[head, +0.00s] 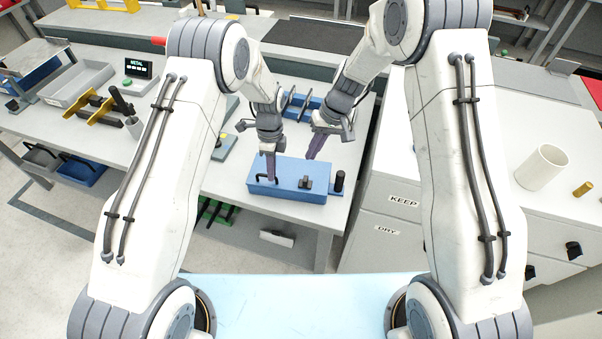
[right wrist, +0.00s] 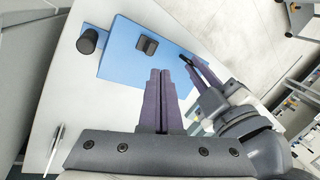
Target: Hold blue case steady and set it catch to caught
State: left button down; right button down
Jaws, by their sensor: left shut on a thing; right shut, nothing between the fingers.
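The blue case (head: 288,188) lies closed on the white bench, and its lid also shows in the right wrist view (right wrist: 130,62). A small dark catch (head: 306,183) stands on its top, right of the middle; whether it is caught cannot be told. It shows as a dark block in the right wrist view (right wrist: 148,45). My left gripper (head: 270,179) points down at the lid's left part, shut on a thin dark handle (right wrist: 184,59) of the case. My right gripper (head: 311,157) is shut and empty, above and behind the case, apart from the catch.
A black cylinder (head: 339,181) stands at the case's right end. A blue tray (head: 301,104) sits behind my grippers. A white cabinet (head: 400,170) labelled KEEP and DRY is to the right, with a white cup (head: 542,167) on top.

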aim_at(312, 184)
jog(key=n, duration=0.4)
jog(key=s+n+t, duration=0.1)
jog(key=n, duration=0.8)
jog(key=shift+s+r+t, duration=0.2)
jog(key=shift+t, duration=0.1)
jog(key=x, duration=1)
jog(key=shift+d, duration=0.1)
pick_arm(q)
jog(key=shift+a, duration=0.1)
pick_arm(e)
jog(key=shift+s+d, duration=0.15)
jog(key=shift+d, duration=0.65)
jog(key=shift+s+d, duration=0.2)
jog(key=shift+d, duration=0.6)
